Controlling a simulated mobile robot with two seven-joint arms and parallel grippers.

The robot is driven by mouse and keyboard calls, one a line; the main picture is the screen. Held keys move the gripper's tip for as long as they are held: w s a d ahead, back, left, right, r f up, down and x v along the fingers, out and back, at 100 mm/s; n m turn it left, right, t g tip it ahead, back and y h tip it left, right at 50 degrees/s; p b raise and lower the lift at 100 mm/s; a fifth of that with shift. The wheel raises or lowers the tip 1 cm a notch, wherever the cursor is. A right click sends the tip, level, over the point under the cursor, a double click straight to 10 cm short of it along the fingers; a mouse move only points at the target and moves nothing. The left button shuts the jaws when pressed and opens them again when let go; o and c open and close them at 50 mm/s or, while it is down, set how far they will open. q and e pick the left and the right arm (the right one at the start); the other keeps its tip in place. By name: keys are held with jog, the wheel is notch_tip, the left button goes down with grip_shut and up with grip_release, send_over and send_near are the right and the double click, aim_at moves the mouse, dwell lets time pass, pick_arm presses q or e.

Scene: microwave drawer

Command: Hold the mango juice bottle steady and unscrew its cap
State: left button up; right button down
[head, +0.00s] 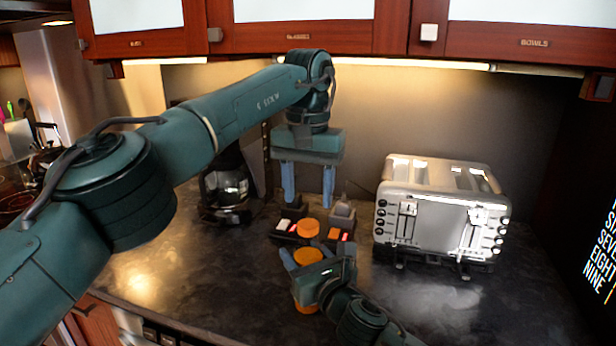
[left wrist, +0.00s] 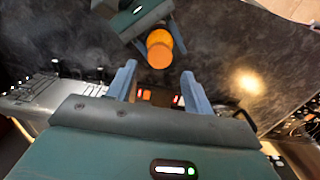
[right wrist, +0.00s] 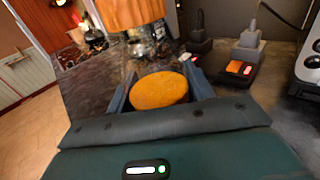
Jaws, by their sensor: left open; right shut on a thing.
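The mango juice bottle (head: 306,257) stands on the counter with orange juice inside; its upper part looks clear. Its orange cap (head: 308,228) shows above the juice, and also at the top of the right wrist view (right wrist: 132,12). My right gripper (head: 309,251) is shut around the bottle's body, below the cap; its palm hides part of the bottle. My left gripper (head: 308,203) points down, open and empty, above the cap and apart from it. In the left wrist view the cap (left wrist: 159,50) lies just beyond the open fingertips.
A silver toaster (head: 440,215) stands to the right. A power strip (head: 285,238) with plugs and red switches lies behind the bottle. A coffee maker (head: 228,190) is at the back left. Cabinets (head: 300,37) hang above. The counter (head: 200,270) is clear at front left.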

aim_at(308, 224)
pick_arm(q)
jog(key=shift+f, duration=2.75)
jog(key=shift+c, duration=0.2)
